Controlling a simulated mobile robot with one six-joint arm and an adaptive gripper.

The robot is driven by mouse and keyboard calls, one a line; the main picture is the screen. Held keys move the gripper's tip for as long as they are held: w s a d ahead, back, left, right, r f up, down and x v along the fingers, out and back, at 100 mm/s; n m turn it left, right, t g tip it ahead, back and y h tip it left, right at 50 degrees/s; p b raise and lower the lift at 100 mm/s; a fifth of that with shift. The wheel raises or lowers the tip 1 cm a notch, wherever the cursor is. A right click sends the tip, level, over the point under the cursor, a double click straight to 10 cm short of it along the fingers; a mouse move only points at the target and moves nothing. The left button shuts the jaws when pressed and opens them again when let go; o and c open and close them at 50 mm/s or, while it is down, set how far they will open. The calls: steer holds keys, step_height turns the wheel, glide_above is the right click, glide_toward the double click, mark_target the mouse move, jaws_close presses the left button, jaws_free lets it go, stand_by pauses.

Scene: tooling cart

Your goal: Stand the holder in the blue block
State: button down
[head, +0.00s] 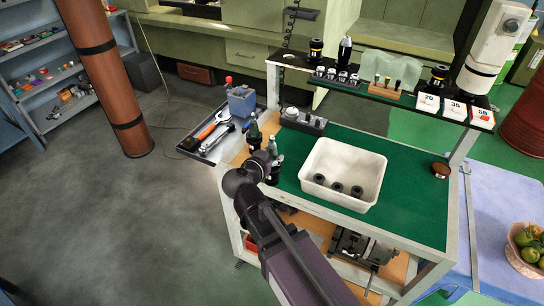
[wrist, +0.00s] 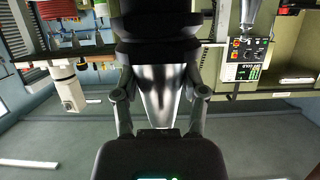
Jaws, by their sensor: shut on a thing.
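My gripper (wrist: 160,94) is shut on a holder (wrist: 158,50) in the wrist view. The holder has black flanges and a silver taper, with one finger on each side of the taper. The exact contact is partly hidden behind the flanges. In the head view my gripper (head: 266,160) is at the left edge of the cart, beside dark, silver-tipped shapes; I cannot tell which of them is held. The blue block (head: 242,102) sits on the side tray at the cart's left, beyond my gripper. Its top is too small to make out.
A white bin (head: 314,188) with several black rings stands on the green cart top. A grey block (head: 303,121) stands behind it. A raised shelf with holders crosses the back.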

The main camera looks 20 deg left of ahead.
mark_target(271, 145)
steer(key=shift+r+p, duration=2.15)
steer(key=shift+r, duration=0.25)
steer(key=shift+w+d, duration=0.1)
